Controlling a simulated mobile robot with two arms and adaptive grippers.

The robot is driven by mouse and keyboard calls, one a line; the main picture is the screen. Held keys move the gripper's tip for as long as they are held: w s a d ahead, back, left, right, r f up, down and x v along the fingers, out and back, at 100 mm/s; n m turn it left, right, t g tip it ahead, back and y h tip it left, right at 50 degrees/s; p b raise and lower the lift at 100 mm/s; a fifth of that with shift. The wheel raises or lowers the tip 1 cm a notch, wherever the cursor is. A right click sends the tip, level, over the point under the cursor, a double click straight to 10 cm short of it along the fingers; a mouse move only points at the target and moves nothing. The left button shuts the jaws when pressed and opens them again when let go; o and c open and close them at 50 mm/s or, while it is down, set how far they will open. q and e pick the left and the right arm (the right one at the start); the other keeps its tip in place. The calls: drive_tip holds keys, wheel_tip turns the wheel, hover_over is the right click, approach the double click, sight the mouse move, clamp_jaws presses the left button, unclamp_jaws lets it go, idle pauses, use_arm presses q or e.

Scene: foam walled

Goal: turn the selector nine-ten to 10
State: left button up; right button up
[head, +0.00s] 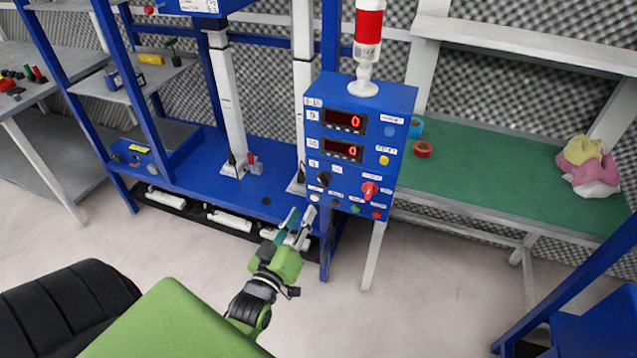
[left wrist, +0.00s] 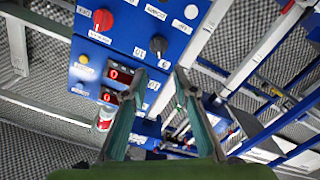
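The selector nine-ten is a black knob (head: 323,178) on the lower left of the blue control box (head: 395,100), with small labels above it. I cannot read clearly where its pointer stands. In the left wrist view the black knob (left wrist: 158,44) shows upside down, ahead of and between the lines of the fingers. My left gripper (head: 299,214) is open and empty, below and left of the knob, apart from it. Its two fingers also show in the left wrist view (left wrist: 158,85), spread with nothing between them. My right gripper is not in view.
A red knob (head: 370,190), a yellow button (head: 384,160) and several small buttons share the panel, under two red displays (head: 344,121). A red signal light (head: 368,25) stands on top. A green bench (head: 490,170) stands right, blue shelving left. The floor in front is clear.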

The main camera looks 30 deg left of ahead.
sight(320, 182)
use_arm(q)
drive_tip(key=x, duration=0.5)
drive_tip(key=p+x, duration=0.1)
drive_tip(key=x, duration=0.4)
drive_tip(key=shift+w+d, duration=0.15)
drive_tip(key=shift+w, duration=1)
drive_tip(key=shift+a, duration=0.2)
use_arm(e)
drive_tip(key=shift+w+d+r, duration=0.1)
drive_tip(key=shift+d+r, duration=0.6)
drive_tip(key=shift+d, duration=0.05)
use_arm(q)
clamp_jaws()
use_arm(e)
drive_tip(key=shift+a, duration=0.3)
